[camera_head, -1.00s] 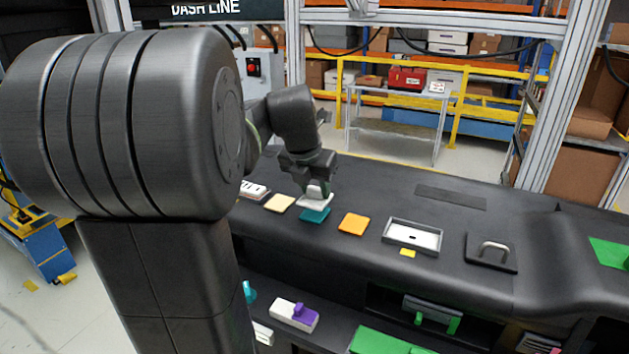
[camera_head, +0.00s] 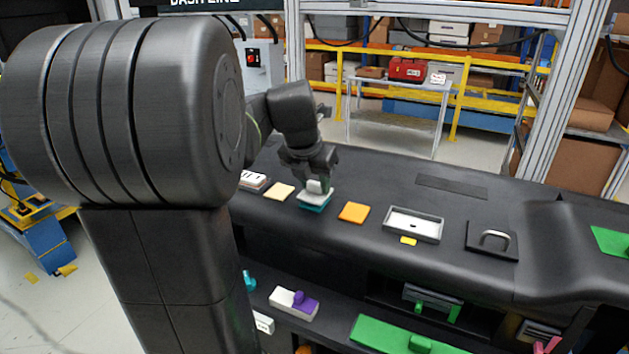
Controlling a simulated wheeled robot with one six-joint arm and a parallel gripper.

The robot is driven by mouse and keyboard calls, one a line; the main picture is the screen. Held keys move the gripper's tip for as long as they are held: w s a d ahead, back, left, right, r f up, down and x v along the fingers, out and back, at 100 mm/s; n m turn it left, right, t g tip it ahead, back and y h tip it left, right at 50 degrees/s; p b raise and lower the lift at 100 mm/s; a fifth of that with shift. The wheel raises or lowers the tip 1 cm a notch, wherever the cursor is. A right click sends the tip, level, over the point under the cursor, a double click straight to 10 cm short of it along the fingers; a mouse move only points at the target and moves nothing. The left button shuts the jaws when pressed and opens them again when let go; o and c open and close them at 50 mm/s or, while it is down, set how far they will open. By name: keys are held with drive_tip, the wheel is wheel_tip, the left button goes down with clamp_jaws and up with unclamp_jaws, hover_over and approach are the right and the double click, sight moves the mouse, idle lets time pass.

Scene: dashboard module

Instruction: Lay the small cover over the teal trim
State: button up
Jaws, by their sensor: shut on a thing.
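The teal trim (camera_head: 313,208) lies flat on the dark dashboard, between a cream square and an orange square. The small cover (camera_head: 317,195), a pale grey plate with a raised grip on top, is over it and hides most of it; a teal strip shows along the near edge. I cannot tell whether the cover touches the trim. My gripper (camera_head: 320,184) is shut on the cover's grip from above.
A cream square (camera_head: 279,191) and a white slotted part (camera_head: 253,180) lie to the left. An orange square (camera_head: 354,212), a grey-rimmed tray (camera_head: 414,224) and a black handled plate (camera_head: 492,240) lie to the right. The dashboard behind them is mostly clear.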

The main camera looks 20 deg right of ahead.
drive_tip(key=shift+f+b, duration=0.35)
drive_tip(key=shift+f, duration=0.35)
idle(0.5)
drive_tip(key=o, duration=1)
drive_tip(key=shift+o, duration=0.2)
drive_tip(key=shift+r, duration=0.1)
drive_tip(key=v, duration=1.3)
drive_tip(key=shift+a+r+b, duration=0.15)
drive_tip(key=shift+r+b, duration=0.15)
drive_tip(key=shift+b, duration=0.05)
drive_tip(key=shift+f, duration=0.15)
drive_tip(key=x, duration=1.3)
drive_tip(key=shift+f+p, duration=0.25)
drive_tip(key=shift+p, duration=0.15)
drive_tip(key=shift+r, duration=0.1)
drive_tip(key=shift+r, duration=0.1)
